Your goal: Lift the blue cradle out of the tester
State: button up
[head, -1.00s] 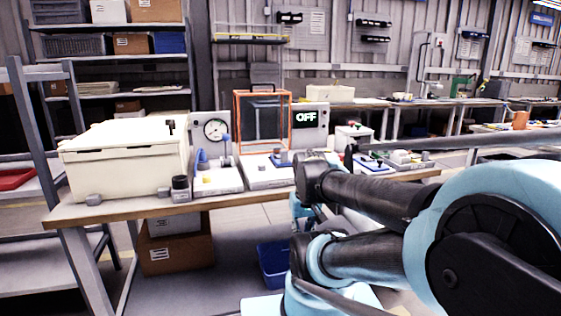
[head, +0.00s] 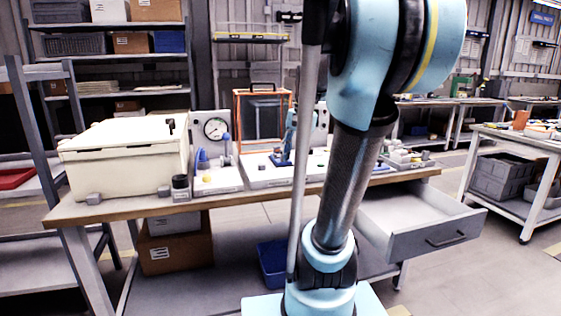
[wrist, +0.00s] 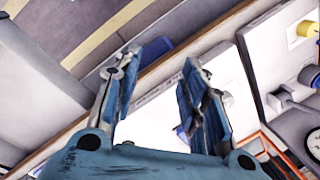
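The tester on the bench has an orange-framed clear guard (head: 236,122) above a pale base (head: 262,177). The blue cradle (head: 278,161) sits low at the front right of the guard, partly hidden by my gripper. In the wrist view, a small blue patch (wrist: 180,132) shows beside the right finger; I cannot tell if it is the cradle. My gripper (wrist: 157,78) is open, its two fingers well apart, with nothing seen held between them. In the head view it hangs just above and beside the cradle; contact cannot be told.
A gauge panel (head: 215,131) and a cream case (head: 122,160) stand left of the tester. My upright arm hides the display to the right. An open drawer (head: 435,237) juts from the bench's right front. A blue bin (head: 272,262) is below the bench.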

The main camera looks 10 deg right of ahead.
jog(key=w+d+r+m+y, duration=0.1)
jog(key=w+d+r+m, duration=0.2)
jog(key=w, duration=0.4)
jog(key=w+d+r+m+g+y, duration=0.1)
jog(key=w+r+m, duration=0.25)
jog(key=w, duration=0.35)
jog(key=w+d+r+m+y, duration=0.1)
jog(key=w+d+r+m, duration=0.2)
jog(key=w, duration=0.4)
jog(key=shift+n, duration=0.45)
jog(key=x, duration=1.6)
jog(key=shift+h, duration=0.3)
grip_shut()
